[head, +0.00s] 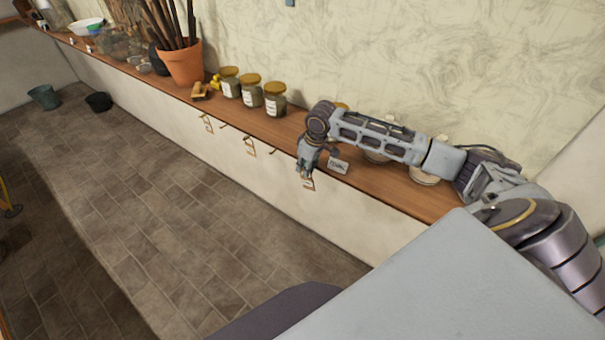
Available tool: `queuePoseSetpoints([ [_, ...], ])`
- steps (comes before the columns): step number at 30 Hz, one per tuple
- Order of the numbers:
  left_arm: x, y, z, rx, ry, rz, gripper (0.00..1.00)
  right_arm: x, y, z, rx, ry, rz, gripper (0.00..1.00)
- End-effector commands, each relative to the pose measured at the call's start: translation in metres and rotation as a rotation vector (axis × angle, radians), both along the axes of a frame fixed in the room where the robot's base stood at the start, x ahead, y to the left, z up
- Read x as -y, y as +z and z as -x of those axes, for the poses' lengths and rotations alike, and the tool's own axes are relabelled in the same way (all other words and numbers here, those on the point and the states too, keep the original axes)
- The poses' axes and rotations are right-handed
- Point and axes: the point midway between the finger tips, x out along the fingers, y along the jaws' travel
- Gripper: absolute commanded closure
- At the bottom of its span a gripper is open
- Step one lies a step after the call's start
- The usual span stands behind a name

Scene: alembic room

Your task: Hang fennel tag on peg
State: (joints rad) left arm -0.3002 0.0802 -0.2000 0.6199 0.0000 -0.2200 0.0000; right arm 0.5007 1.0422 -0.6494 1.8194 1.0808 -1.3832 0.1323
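A small pale tag (338,166) with dark lettering, too small to read for sure, shows at the shelf's front edge, just right of my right gripper. I cannot tell whether it lies on the shelf or is held. My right gripper (305,174) points down at the front edge of the shelf; its fingers are too small to tell open from shut. A brass peg or frame (309,184) shows just below it, partly hidden. More brass pegs or frames (206,123) (250,147) line the wall under the shelf to the left. My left gripper is out of view.
A long wooden shelf (180,93) runs along the wall. Several lidded jars (251,90) stand on it, some behind my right arm. A terracotta pot (182,65) and bowls stand further left. Two buckets (44,97) (98,102) are on the open tiled floor (150,210).

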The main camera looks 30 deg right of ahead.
Motion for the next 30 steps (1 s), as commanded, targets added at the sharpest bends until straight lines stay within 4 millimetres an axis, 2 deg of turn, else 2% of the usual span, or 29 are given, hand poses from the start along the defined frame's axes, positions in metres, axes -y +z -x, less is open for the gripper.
queuePoseSetpoints([
  [1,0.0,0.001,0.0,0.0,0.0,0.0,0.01,0.01,0.01,0.0,0.003,-0.009,0.02,0.7],
  [10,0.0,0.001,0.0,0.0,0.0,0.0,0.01,0.004,0.033,0.005,0.009,-0.003,0.014,0.7],
  [30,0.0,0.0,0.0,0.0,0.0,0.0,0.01,-0.001,0.035,0.006,0.009,0.002,0.005,0.7],
])
